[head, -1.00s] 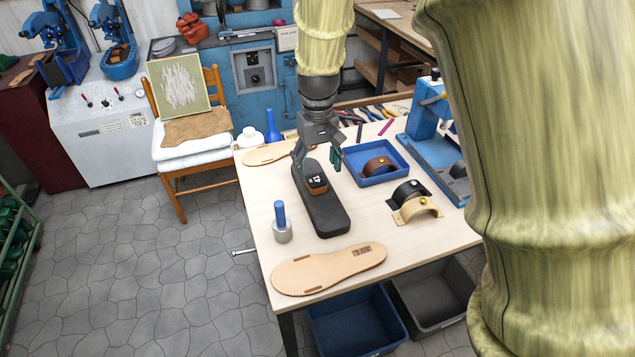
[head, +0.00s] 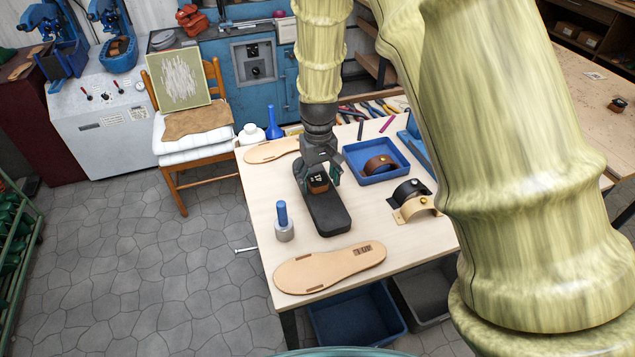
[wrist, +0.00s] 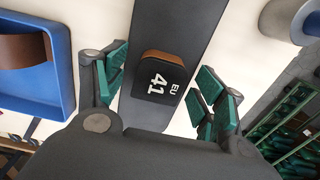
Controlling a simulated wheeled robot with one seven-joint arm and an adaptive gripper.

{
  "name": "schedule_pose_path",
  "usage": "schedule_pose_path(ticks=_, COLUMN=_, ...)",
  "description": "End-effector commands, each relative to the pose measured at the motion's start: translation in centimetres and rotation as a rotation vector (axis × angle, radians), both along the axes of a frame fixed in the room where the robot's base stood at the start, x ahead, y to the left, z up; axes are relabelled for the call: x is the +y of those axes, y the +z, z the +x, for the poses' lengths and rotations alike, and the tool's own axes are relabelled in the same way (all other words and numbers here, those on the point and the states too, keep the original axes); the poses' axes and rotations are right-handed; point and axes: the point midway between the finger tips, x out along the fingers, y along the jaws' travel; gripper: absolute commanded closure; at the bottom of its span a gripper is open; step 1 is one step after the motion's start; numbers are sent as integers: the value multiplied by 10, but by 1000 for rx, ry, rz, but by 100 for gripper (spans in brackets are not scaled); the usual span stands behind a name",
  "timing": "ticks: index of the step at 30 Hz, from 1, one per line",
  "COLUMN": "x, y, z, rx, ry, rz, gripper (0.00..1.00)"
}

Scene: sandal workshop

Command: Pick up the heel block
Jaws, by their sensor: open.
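The heel block (head: 318,183) is a small brown block with a black top marked "EU 41". It lies on a long black sole-shaped piece (head: 327,215) on the table. In the wrist view the heel block (wrist: 160,78) sits between the two green-padded fingers, with a gap on each side. My gripper (head: 320,178) is open, just above and around the block, pointing down. In the wrist view my gripper (wrist: 158,90) holds nothing. In the head view the fingers partly hide the block.
A blue tray (head: 398,172) with a brown strap stands to the right, with black and tan straps (head: 413,205) in front of it. A blue-handled tool on a metal cylinder (head: 284,230) stands to the left. A tan insole (head: 330,268) lies at the table's front.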

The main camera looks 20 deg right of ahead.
Motion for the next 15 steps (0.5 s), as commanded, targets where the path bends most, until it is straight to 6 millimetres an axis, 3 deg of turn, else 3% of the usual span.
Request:
schedule_pose_path(ticks=2, x=0, y=0, z=0, rx=0, ry=0, rz=0, gripper=30)
schedule_pose_path(ticks=10, x=0, y=0, z=0, rx=0, ry=1, rz=0, gripper=78)
schedule_pose_path(ticks=15, x=0, y=0, z=0, rx=0, ry=0, rz=0, gripper=79)
